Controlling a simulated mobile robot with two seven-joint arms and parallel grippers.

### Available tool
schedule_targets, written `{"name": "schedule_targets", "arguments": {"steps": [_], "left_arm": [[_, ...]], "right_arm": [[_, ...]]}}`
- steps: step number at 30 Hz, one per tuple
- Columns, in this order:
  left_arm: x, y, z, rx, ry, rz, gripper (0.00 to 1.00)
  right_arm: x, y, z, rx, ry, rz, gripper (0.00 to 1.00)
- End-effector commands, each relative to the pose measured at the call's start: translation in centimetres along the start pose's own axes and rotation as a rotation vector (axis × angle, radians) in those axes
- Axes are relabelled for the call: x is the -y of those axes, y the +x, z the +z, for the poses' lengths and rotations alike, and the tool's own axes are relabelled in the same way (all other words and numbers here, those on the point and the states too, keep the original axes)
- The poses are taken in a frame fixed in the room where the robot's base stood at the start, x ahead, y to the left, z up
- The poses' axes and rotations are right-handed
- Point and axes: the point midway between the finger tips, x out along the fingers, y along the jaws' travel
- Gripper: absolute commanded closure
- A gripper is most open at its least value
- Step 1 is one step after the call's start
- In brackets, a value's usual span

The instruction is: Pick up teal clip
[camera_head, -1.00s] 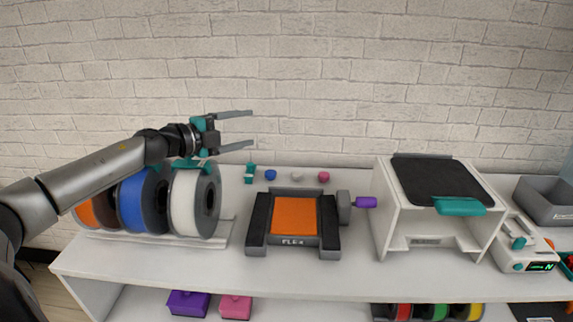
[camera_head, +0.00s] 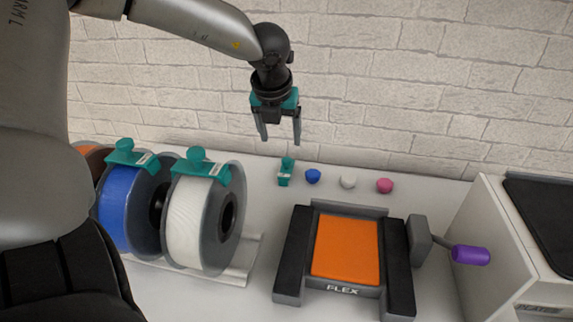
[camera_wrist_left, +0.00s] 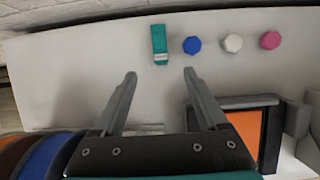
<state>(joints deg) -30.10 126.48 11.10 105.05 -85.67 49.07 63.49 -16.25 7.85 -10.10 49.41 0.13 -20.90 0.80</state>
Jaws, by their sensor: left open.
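A teal clip (camera_head: 286,171) stands on the white bench top near the wall, left of a row of small knobs. It also shows in the left wrist view (camera_wrist_left: 159,42), beyond the fingertips and between their lines. My left gripper (camera_head: 281,142) points down above and behind the clip, open and empty, apart from it. Its two fingers also show in the left wrist view (camera_wrist_left: 159,74). Two other teal clips sit on the blue spool (camera_head: 122,216) and the white spool (camera_head: 190,225). My right gripper is not in view.
Blue (camera_head: 313,176), white (camera_head: 348,182) and pink (camera_head: 385,186) knobs stand right of the clip. A press with an orange plate (camera_head: 346,248) and purple handle (camera_head: 471,255) is in front. A white cabinet (camera_head: 480,225) stands at right. The brick wall is close behind.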

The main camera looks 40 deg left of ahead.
Motion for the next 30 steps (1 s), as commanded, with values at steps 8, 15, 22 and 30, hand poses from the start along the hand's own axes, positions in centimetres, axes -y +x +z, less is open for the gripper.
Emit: {"name": "schedule_targets", "arguments": {"steps": [8,15,22,30], "left_arm": [[-0.1,4.3,-0.1,-0.002,-0.002,0.000,0.25],[0.0,7.8,-0.1,-0.001,0.000,-0.001,0.25],[0.0,9.3,0.1,0.001,-0.001,-0.003,0.25],[-0.1,11.4,0.0,-0.002,-0.001,-0.001,0.25]], "right_arm": [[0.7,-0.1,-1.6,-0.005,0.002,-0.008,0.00],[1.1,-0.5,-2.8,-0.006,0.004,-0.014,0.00],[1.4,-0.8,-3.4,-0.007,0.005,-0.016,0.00],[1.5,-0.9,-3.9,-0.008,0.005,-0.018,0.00]]}}
